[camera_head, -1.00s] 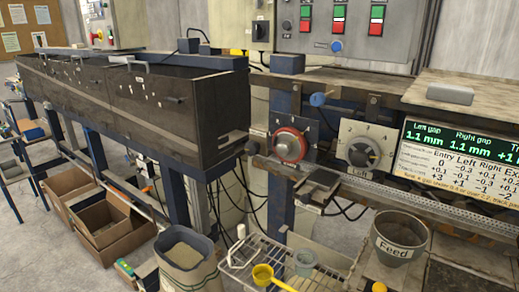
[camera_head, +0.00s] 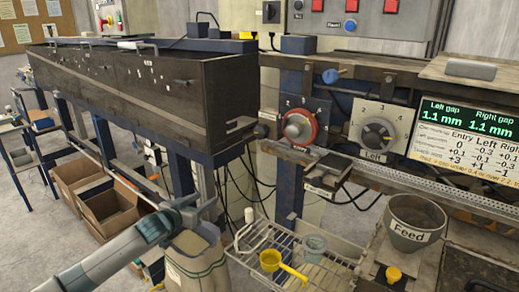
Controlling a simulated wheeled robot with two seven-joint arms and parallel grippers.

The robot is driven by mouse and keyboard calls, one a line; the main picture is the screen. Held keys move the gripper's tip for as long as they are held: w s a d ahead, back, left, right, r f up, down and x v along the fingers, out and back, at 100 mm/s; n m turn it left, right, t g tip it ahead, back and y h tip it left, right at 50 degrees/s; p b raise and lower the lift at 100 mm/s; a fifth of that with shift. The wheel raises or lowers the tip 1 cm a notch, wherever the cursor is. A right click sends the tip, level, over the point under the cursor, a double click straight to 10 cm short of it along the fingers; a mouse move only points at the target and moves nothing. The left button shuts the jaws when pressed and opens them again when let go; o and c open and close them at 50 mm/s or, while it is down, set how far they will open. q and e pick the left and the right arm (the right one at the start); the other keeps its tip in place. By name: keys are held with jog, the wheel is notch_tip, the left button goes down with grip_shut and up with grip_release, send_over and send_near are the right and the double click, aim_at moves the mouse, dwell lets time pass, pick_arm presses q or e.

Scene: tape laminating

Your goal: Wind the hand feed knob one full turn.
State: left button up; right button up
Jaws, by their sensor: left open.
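A round knob with a red rim and pale centre (camera_head: 299,128) is on the machine's front, over a plate with numbers. A grey dial (camera_head: 376,135) on a pale plate marked "Left" is to its right. No legible label tells me which one is the hand feed knob. My left gripper (camera_head: 207,207) is open and empty, low and left of both knobs, apart from them. It is in front of the sack's upper edge. My right gripper is out of view.
A sack (camera_head: 195,275) stands below my left gripper. A wire rack (camera_head: 300,262) holds a yellow scoop (camera_head: 271,261) and a clear cup (camera_head: 314,246). A "Feed" bucket (camera_head: 415,222) is at right. The long dark trough (camera_head: 125,95) stands at left. A screen (camera_head: 465,130) reads 1.1 mm for both gaps.

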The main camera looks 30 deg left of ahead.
pick_arm(q)
jog(key=d+r+t+h, duration=0.1)
jog(key=d+r, duration=0.2)
jog(key=r, duration=0.4)
jog(key=d+r+m+t+h, duration=0.1)
jog(key=d+r, duration=0.3)
jog(key=r, duration=0.3)
jog(key=d+r+m+t+h+b, duration=0.1)
jog(key=d+r+h, duration=0.1)
jog(key=r, duration=0.5)
jog(key=shift+s+d+r, duration=0.2)
jog(key=shift+d+r, duration=0.15)
jog(key=shift+d, duration=0.5)
jog(key=shift+w, duration=0.15)
jog(key=p, duration=0.2)
send_near(259, 133)
jog(key=w+p, duration=0.1)
jog(key=w, duration=0.2)
jog(key=w+p, duration=0.2)
jog(key=w, duration=0.1)
jog(key=w+p, duration=0.1)
jog(key=w, duration=0.2)
jog(key=shift+d+r+p, duration=0.2)
jog(key=shift+d+p, duration=0.1)
jog(key=shift+p, duration=0.05)
jog(key=shift+w+d+f, duration=0.1)
jog(key=shift+w, duration=0.7)
jog(key=shift+c, duration=0.3)
